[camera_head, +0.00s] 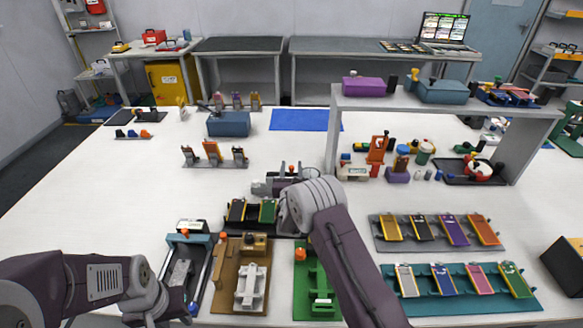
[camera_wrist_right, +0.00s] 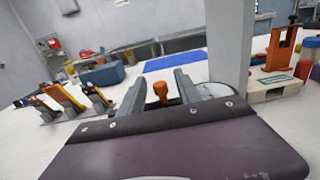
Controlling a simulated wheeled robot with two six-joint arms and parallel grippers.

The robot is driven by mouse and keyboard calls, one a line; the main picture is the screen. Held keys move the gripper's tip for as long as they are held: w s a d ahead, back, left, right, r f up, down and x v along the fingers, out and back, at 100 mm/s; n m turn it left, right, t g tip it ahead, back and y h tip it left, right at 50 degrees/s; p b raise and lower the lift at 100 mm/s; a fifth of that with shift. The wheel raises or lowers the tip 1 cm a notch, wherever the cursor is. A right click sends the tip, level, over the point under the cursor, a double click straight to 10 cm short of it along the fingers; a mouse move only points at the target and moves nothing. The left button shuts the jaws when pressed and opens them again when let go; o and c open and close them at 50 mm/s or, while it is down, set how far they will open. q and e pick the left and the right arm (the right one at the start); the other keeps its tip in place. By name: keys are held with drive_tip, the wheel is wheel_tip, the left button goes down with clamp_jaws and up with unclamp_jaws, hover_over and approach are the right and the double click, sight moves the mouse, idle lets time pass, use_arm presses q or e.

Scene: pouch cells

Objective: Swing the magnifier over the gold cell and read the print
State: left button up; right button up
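In the grey rack at right, a gold-yellow cell (camera_head: 390,228) lies leftmost in a row of black, purple and orange cells. My right gripper (camera_head: 272,181) is over the table's middle, away from that rack. In the right wrist view its two fingers (camera_wrist_right: 160,84) stand apart, with an orange knob (camera_wrist_right: 160,92) showing between them and gaps at its sides. A pale rounded rim (camera_wrist_right: 216,90) shows beyond the right finger; I cannot tell whether it is the magnifier's lens. My left gripper (camera_head: 165,314) is low at left, its fingertips unclear.
A teal rack (camera_head: 385,305) with several cells lies in front of the grey rack (camera_head: 380,246). A raised grey shelf (camera_head: 450,105) stands behind them. Fixtures, including a green one (camera_head: 302,285), line the front edge. A blue mat (camera_head: 300,120) lies further back.

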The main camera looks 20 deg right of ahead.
drive_tip(key=shift+w, duration=0.15)
clamp_jaws()
idle(1.4)
